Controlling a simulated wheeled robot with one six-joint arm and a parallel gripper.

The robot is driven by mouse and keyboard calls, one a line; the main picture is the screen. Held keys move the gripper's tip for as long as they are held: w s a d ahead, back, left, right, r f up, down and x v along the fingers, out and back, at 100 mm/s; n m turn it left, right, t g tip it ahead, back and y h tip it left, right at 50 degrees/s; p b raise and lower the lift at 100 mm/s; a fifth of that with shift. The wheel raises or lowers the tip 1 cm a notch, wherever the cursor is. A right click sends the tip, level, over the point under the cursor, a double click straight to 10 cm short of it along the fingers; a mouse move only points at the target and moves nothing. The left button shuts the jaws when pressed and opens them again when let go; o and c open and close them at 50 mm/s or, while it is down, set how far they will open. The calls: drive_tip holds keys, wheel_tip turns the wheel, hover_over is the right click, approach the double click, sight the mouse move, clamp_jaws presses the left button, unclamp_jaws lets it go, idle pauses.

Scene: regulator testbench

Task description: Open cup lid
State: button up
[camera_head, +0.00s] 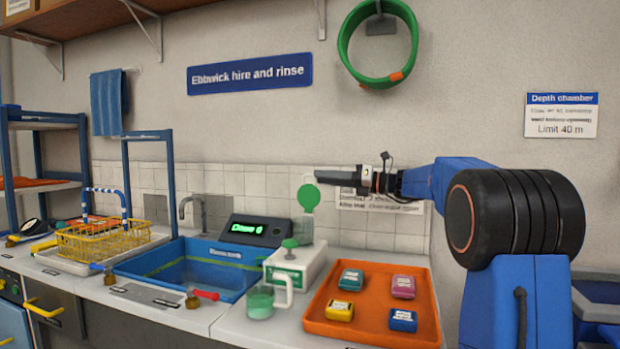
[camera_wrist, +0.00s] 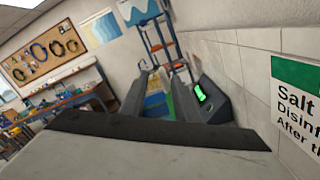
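A clear mug (camera_head: 260,302) with green contents and a pale handle stands on the counter, left of the orange tray. A round green disc (camera_head: 308,198) stands upright above the white box, just below my gripper's tip; I cannot tell whether it is a lid. Below it is a faint clear shape, partly hidden by the box. My gripper (camera_head: 332,176) is raised in front of the tiled wall, pointing left, apart from the mug. In the wrist view my gripper (camera_wrist: 160,95) shows two dark fingers with a gap between them and nothing held. The mug is not seen there.
A white box (camera_head: 294,271) with a green knob stands behind the mug. The orange tray (camera_head: 371,332) holds several small coloured boxes. A blue sink (camera_head: 185,262), a dark display (camera_head: 256,231) and a yellow wire basket (camera_head: 110,240) lie left. A poster (camera_wrist: 300,95) is close at right.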

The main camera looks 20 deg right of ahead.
drive_tip(key=v, duration=0.8)
drive_tip(key=shift+d, duration=0.2)
drive_tip(key=shift+s+f, duration=0.1)
